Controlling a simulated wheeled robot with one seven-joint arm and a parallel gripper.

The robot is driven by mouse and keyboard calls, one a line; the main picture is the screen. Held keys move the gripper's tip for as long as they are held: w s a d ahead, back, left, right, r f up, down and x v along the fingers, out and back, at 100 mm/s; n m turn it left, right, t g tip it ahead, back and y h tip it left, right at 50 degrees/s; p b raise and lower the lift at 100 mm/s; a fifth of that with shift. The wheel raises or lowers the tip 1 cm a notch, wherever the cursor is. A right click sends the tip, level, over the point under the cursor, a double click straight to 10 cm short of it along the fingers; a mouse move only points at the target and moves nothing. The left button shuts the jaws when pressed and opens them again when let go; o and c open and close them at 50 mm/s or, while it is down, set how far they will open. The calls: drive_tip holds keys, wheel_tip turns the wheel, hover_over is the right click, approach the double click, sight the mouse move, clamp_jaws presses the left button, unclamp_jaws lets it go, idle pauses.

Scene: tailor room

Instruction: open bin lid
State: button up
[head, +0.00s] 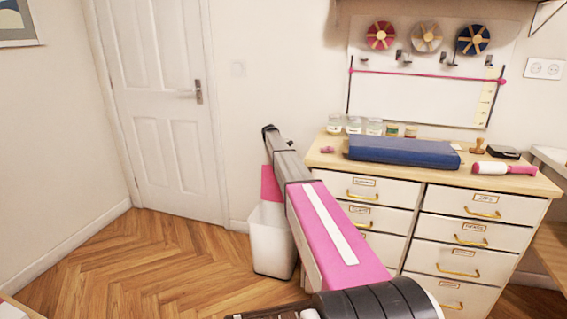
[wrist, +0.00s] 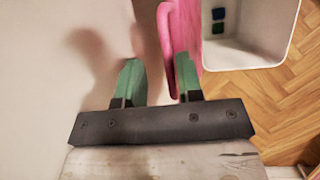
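The white bin (head: 270,245) stands on the floor left of the drawer cabinet. Its pink lid (head: 269,184) is raised and stands roughly upright at the wall side. The pink lid (wrist: 185,30) is seen nearly edge-on. My gripper (wrist: 157,72) has its two green fingers apart. The lid's edge shows between them, close to the right finger; I cannot tell if they touch. In the head view my arm hides the fingers and part of the bin.
The drawer cabinet (head: 466,232) is right of the bin, with a blue case (head: 402,150) and small jars on top. A closed white door (head: 160,100) is at the left. The wood floor (head: 150,262) left of the bin is clear. The wall is close behind the bin.

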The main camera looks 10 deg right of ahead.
drive_tip(key=v, duration=0.9)
drive_tip(key=shift+d, duration=0.1)
drive_tip(key=s+a+f+m+y, duration=0.15)
drive_tip(key=s+f, duration=0.35)
drive_tip(key=s, duration=0.6)
drive_tip(key=s+a+f+m, duration=0.2)
drive_tip(key=s+f, duration=0.2)
drive_tip(key=s, duration=0.7)
drive_tip(key=s+a+f+m+y, duration=0.15)
drive_tip(key=s+f, duration=0.35)
drive_tip(key=s, duration=0.5)
drive_tip(key=s+a+f+m, duration=0.1)
drive_tip(key=s+m, duration=0.1)
drive_tip(key=s, duration=0.7)
drive_tip(key=s+a+f+m+y, duration=0.1)
drive_tip(key=s+a+m, duration=0.1)
drive_tip(key=s, duration=0.7)
drive_tip(key=s+a+f+m+t, duration=0.1)
drive_tip(key=s+m, duration=0.1)
drive_tip(key=s, duration=0.7)
drive_tip(key=shift+s+a+f+m, duration=0.15)
drive_tip(key=shift+s+f+m, duration=0.15)
drive_tip(key=shift+s+f, duration=0.1)
